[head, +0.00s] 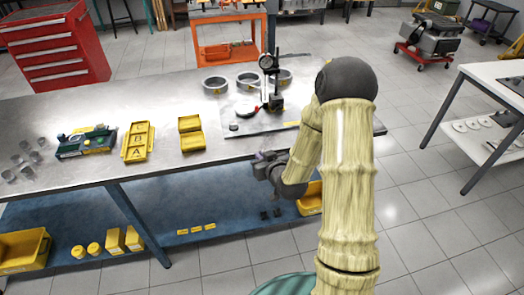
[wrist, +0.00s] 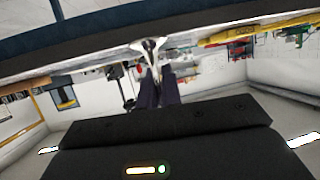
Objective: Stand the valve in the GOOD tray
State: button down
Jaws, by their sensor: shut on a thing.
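My gripper (wrist: 158,88) is shut on the valve (wrist: 148,46), whose pale, flared metal head stands out past the dark fingertips in the wrist view. In the head view my gripper (head: 264,160) is at the front edge of the workbench, and the valve cannot be made out there. A yellow tray (head: 191,133) lies on the bench to the left of my gripper. Farther left is a longer yellow tray (head: 137,142) with dark markings. I cannot read which one is marked GOOD. Yellow trays also show at upper right in the wrist view.
A gauge stand (head: 270,85) and several metal rings stand on the bench behind my gripper. A green and blue part (head: 86,142) and small grey cylinders lie at the left. The bench front between the single tray and my gripper is clear. A blue lower shelf (head: 180,205) holds yellow items.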

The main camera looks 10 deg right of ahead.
jog(key=s+d+f+m+h, duration=0.1)
jog(key=s+f, duration=0.3)
jog(key=f, duration=0.8)
jog(key=shift+s+d+f+m+h, duration=0.2)
jog(key=shift+m+h, duration=0.4)
jog(key=shift+h, duration=0.3)
jog(key=shift+w+d, duration=0.1)
